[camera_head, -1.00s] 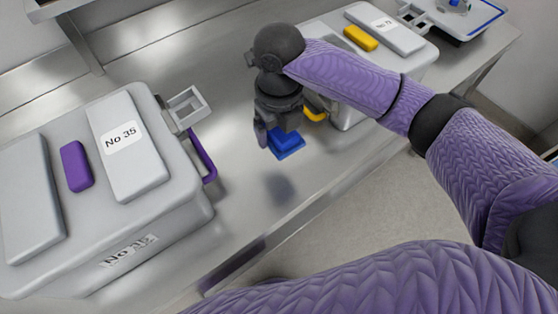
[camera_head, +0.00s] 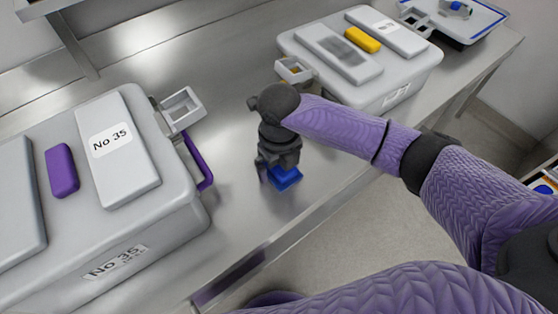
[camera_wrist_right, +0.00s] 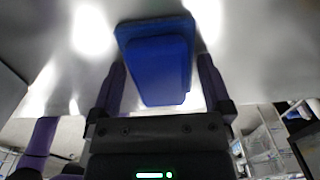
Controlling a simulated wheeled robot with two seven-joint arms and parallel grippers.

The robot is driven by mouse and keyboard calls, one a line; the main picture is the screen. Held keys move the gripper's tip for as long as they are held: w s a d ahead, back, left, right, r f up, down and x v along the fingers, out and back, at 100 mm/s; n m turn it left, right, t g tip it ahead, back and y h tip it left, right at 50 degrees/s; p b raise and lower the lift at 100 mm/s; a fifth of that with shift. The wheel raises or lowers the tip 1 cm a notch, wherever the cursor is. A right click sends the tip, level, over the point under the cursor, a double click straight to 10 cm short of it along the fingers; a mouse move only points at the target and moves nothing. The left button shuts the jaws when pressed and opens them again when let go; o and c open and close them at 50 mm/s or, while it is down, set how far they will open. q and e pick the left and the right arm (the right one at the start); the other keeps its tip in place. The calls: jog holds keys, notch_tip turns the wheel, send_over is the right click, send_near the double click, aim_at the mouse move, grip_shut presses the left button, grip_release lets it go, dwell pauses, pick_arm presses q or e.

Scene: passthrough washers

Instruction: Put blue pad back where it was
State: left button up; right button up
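The blue pad (camera_head: 285,178) is a small stepped blue block, with a wider flat plate and a narrower raised part. My right gripper (camera_head: 278,172) points down over the metal table and is shut on it, with the pad low, close to the tabletop; I cannot tell whether it touches. In the right wrist view, the pad (camera_wrist_right: 160,65) sits between the two dark fingers of the gripper (camera_wrist_right: 160,85), slightly turned to them. My left gripper is not in view.
A grey box labelled No 35 (camera_head: 180,235) with a purple pad (camera_head: 62,170) stands at left. A similar box (camera_head: 425,75) with a yellow pad (camera_head: 362,39) stands farther back. A blue-rimmed tray (camera_head: 480,22) is at the far right. Bare metal table (camera_head: 235,75) lies between the boxes.

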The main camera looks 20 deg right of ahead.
notch_tip(320, 180, up, 12)
jog(key=p, duration=0.4)
jog(key=shift+r, duration=0.15)
